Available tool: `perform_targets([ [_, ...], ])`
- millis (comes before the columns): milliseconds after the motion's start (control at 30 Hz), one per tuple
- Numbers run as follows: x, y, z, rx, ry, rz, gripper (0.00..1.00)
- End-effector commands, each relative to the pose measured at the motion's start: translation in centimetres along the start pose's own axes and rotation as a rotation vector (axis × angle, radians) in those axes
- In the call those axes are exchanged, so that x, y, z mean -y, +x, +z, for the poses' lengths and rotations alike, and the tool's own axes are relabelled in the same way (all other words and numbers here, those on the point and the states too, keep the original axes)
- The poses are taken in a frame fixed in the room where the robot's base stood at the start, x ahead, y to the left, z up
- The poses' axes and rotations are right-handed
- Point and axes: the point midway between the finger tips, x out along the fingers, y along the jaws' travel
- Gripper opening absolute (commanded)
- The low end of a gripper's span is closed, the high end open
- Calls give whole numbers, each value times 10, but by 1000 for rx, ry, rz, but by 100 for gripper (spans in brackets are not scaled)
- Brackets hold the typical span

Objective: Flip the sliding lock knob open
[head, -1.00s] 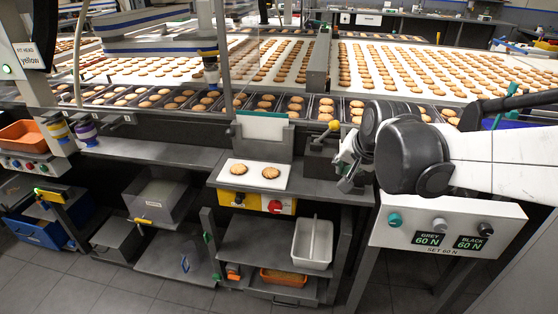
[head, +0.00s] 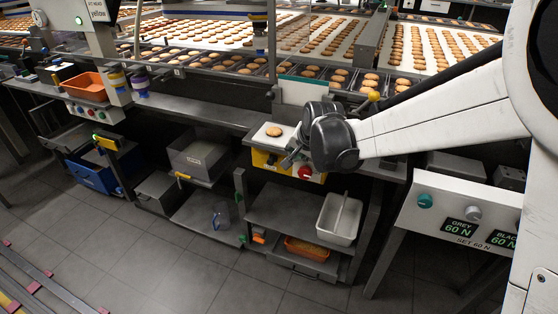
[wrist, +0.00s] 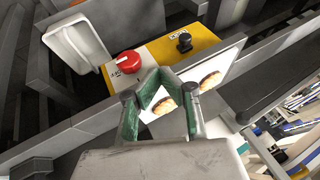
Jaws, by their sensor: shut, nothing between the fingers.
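The control panel under the small work shelf is yellow (wrist: 153,50) on one side and white on the other. A black knob (wrist: 184,41) stands on its yellow part and a red knob (wrist: 127,62) with a white bar on its white part. I cannot tell from the labels which is the sliding lock knob. The red knob also shows in the head view (head: 305,171). My gripper (wrist: 158,76) is shut and empty, its green-padded fingertips together. In the wrist view the fingertips appear just below the panel, between the knobs, with no contact visible.
A white board (wrist: 232,62) with two biscuits (wrist: 210,81) lies beside the panel, partly behind my fingers. A white bin (head: 339,219) stands on the lower shelf. A grey box with teal and grey knobs (head: 455,212) is at the right. The floor in front is clear.

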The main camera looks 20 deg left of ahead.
Motion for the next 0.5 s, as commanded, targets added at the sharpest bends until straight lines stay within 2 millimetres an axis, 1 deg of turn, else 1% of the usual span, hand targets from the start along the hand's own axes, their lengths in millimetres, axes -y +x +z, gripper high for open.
perform_targets([
  [267,0,2,0,0,0,0,0],
  [367,0,9,0,0,-1,0,0],
  [500,-1,29,0,0,-1,0,0],
])
